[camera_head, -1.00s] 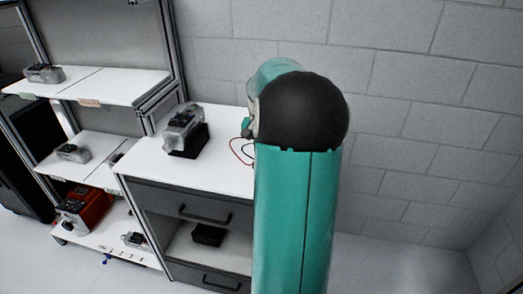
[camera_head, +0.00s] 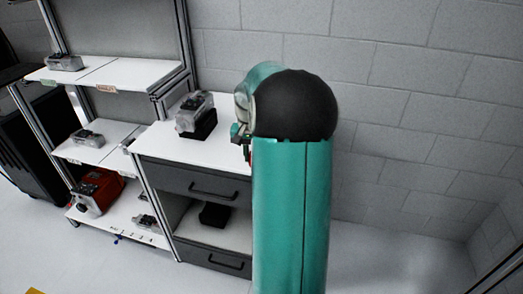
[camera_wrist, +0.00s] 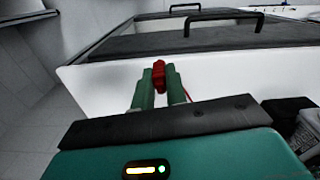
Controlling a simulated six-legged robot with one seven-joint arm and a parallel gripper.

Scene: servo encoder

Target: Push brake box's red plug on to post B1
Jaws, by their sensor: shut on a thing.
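My gripper (camera_wrist: 159,72) has two green fingers in the wrist view. They are shut on the red plug (camera_wrist: 158,80), which shows between the fingertips. The white bench edge and the dark drawer fronts lie beyond it. In the head view, a grey box (camera_head: 194,108) sits tilted on a black block (camera_head: 201,126) on the white bench top; I cannot read a label to tell whether it is the brake box. My arm hides most of the gripper in the head view. Post B1 cannot be made out in either view.
A shelf rack (camera_head: 110,72) at left carries several grey boxes and a red box (camera_head: 98,190). A brick wall stands behind; the floor at right is clear.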

